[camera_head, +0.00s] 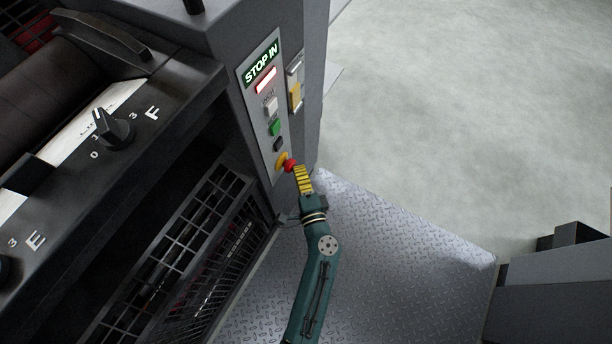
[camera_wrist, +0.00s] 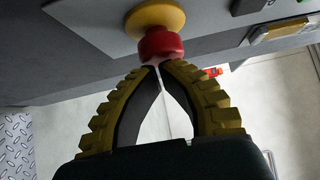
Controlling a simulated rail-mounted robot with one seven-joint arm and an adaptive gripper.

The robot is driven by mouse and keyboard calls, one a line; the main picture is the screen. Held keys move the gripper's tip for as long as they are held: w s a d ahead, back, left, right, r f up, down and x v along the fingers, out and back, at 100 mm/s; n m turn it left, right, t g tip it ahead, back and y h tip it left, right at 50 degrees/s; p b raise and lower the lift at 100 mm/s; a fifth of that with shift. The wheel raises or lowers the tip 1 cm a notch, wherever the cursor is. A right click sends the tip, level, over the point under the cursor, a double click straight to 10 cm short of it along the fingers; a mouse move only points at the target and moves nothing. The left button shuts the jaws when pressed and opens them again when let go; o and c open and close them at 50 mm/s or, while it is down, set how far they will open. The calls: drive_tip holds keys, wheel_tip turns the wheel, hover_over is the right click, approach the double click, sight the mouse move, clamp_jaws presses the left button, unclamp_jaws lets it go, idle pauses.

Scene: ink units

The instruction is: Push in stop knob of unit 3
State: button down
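The stop knob (camera_head: 290,165) is a red button on a yellow base, low on a light grey control panel (camera_head: 252,88) on the dark machine cabinet. In the wrist view the red knob (camera_wrist: 160,44) hangs below its round yellow base (camera_wrist: 155,17) at top centre. My gripper (camera_head: 297,168) has yellow ribbed fingers and is right at the knob. In the wrist view the tips of my gripper (camera_wrist: 158,68) come together just at the knob's face, with nothing held between them. They look in contact or very close; I cannot tell which.
The panel carries a green "STOP IN" sign (camera_head: 261,62), a lit red-edged lamp (camera_head: 265,80), a white button (camera_head: 271,105), a green button (camera_head: 275,127) and a black button (camera_head: 278,144). A yellow-fronted fitting (camera_head: 295,96) is on the adjoining face. Below is a metal tread-plate floor (camera_head: 400,260).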

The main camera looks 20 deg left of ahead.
drive_tip(key=w+d+p+v, duration=0.1)
drive_tip(key=d+p+v, duration=0.1)
drive_tip(key=v, duration=1)
drive_tip(key=shift+d+p, duration=0.3)
drive_tip(key=shift+p, duration=0.3)
drive_tip(key=shift+s, duration=0.1)
